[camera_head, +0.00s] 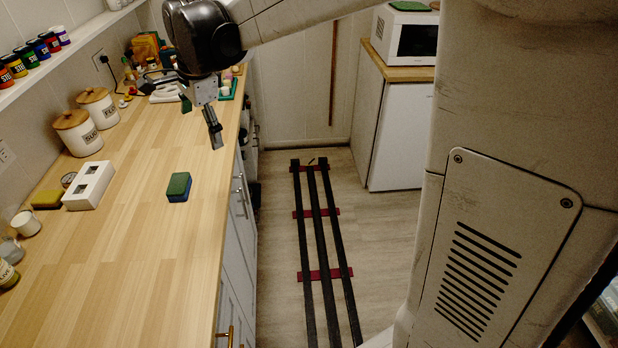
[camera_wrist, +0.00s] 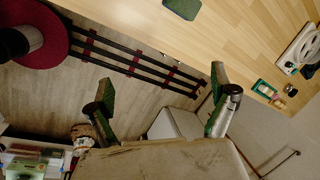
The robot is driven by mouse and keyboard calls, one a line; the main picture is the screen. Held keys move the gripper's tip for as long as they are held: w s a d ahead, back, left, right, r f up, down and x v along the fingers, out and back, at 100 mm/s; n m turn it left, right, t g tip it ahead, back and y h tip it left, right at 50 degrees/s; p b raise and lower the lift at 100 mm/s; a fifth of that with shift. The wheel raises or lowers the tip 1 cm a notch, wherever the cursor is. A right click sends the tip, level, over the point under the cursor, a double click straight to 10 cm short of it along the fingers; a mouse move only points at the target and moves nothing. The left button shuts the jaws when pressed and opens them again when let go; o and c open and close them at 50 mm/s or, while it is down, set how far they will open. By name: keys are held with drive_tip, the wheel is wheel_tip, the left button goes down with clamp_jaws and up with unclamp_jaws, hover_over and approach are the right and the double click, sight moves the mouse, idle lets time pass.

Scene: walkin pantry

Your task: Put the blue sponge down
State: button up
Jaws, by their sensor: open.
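The blue sponge (camera_head: 179,187) lies flat on the wooden counter near its front edge, green side up with blue showing on its side. Its green face also shows at the top edge of the wrist view (camera_wrist: 182,8). My gripper (camera_head: 201,117) hangs above the counter's edge, beyond and to the right of the sponge, apart from it. In the wrist view my gripper (camera_wrist: 160,80) has its two green-padded fingers spread wide with nothing between them.
A white block with square openings (camera_head: 89,186) and a yellow sponge (camera_head: 47,199) lie left on the counter. Canisters (camera_head: 98,107) stand by the wall. Dark floor rails (camera_head: 322,240) run beside the counter. The counter around the blue sponge is clear.

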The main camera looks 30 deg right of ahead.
drive_tip(key=s+d+r+n+t, duration=0.1)
drive_tip(key=s+d+r+n, duration=0.15)
drive_tip(key=s, duration=0.45)
drive_tip(key=s+d+r+n+t, duration=0.1)
drive_tip(key=s+d+n, duration=0.3)
drive_tip(key=s, duration=0.3)
drive_tip(key=s+d+f+n+t, duration=0.1)
drive_tip(key=s+d+f+n, duration=0.1)
drive_tip(key=s+n, duration=0.2)
drive_tip(key=s+d+f+n+t+h, duration=0.1)
drive_tip(key=s+d+f+n, duration=0.2)
drive_tip(key=s, duration=0.6)
drive_tip(key=shift+s+n, duration=0.3)
drive_tip(key=shift+n, duration=0.35)
wheel_tip(320, 180, down, 5)
drive_tip(key=b, duration=0.5)
drive_tip(key=shift+f, duration=0.1)
